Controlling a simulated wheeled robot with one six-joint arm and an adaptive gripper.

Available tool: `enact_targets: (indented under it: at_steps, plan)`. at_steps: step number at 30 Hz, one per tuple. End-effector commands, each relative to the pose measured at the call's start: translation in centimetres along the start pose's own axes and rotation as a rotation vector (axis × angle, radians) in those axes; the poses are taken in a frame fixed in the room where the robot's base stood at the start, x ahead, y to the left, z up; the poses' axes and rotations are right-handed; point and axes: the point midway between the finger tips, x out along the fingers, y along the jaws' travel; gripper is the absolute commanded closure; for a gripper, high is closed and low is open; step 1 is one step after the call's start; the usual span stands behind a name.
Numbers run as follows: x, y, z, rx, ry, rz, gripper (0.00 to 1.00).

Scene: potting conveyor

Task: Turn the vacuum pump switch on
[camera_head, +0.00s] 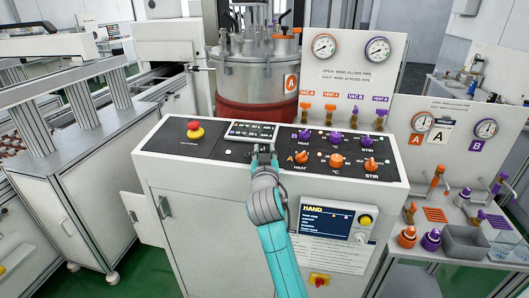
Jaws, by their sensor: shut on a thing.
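My gripper (263,151) is at the black sloping control panel (165,145), just below the small two-line display (253,131). It is shut on a small control there, which the jaws and wrist hide. This seems to be the vacuum pump switch; I cannot read its label or tell its on or off position. Small marks or lamps (229,152) show on the panel left of the jaws.
A red mushroom button (194,128) stands left on the panel. Orange knobs (336,160) and purple knobs (337,138) stand close to the right of my gripper. A steel vessel (255,75) rises behind. A HAND screen (325,222) is on the cabinet front.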

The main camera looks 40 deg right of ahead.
Motion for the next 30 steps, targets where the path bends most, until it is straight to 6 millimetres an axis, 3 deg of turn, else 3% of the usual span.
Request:
enact_targets:
  at_steps: [21,30]
  plan:
    - [0.08,-0.23,-0.10,0.080,0.000,0.552,1.00]
    - [0.07,-0.18,-0.04,0.101,-0.001,0.694,1.00]
